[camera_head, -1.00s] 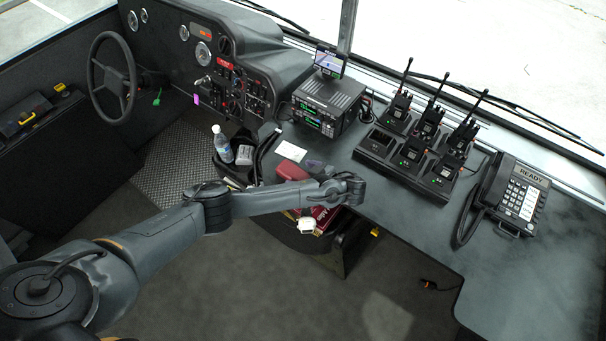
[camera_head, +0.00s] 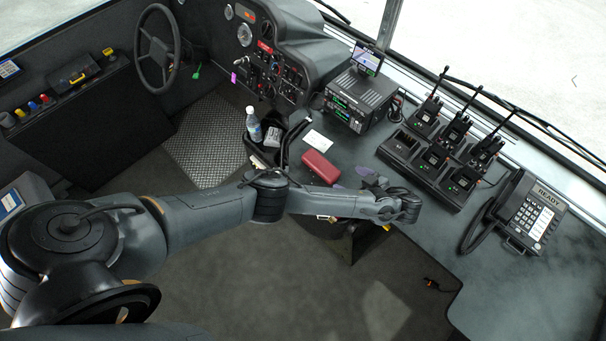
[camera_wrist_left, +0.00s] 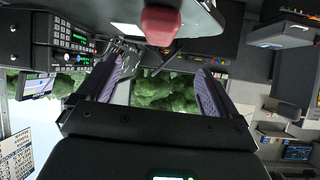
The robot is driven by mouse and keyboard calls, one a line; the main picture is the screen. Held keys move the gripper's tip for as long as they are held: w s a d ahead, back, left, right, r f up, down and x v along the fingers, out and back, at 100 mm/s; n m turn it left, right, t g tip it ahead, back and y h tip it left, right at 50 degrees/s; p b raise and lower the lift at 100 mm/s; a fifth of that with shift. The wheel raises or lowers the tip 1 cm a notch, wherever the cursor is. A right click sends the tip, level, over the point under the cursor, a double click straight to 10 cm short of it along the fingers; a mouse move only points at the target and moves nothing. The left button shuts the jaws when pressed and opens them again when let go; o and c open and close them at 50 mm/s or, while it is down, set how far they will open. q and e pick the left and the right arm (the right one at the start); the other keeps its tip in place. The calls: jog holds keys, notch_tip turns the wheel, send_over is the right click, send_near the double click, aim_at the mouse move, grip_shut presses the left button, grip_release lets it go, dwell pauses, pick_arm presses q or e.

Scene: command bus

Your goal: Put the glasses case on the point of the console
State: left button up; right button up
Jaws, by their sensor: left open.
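The glasses case (camera_head: 320,167) is a dark red, closed box lying on the grey console (camera_head: 405,242), near its front left edge. In the left wrist view the case (camera_wrist_left: 160,25) shows at the top middle, beyond the fingertips. My left gripper (camera_head: 371,180) is just right of the case, partly hidden by my wrist. Its purple fingers are spread apart with nothing between them in the wrist view (camera_wrist_left: 160,78). My right gripper is not in view.
A white card (camera_head: 318,141) lies behind the case, and a radio unit (camera_head: 360,98) stands farther back. A charger with several handheld radios (camera_head: 430,165) and a telephone (camera_head: 525,215) fill the right. A bottle (camera_head: 253,125) stands in a bin at left. The front right console is bare.

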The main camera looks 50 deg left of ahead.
pick_arm(q)
jog(key=s+d+f+m+h, duration=0.3)
jog(key=s+d+m+h, duration=0.25)
jog(key=s+d, duration=0.2)
jog(key=s+d+f+m+h, duration=0.35)
jog(key=s+d+m, duration=0.25)
jog(key=s, duration=0.3)
jog(key=s+a+r+m+t+h, duration=0.3)
jog(key=s+a+r+m, duration=0.5)
jog(key=s+a+r, duration=0.2)
jog(key=a+r, duration=0.2)
jog(key=a, duration=0.2)
jog(key=shift+t, duration=0.3)
jog(key=shift+d, duration=0.1)
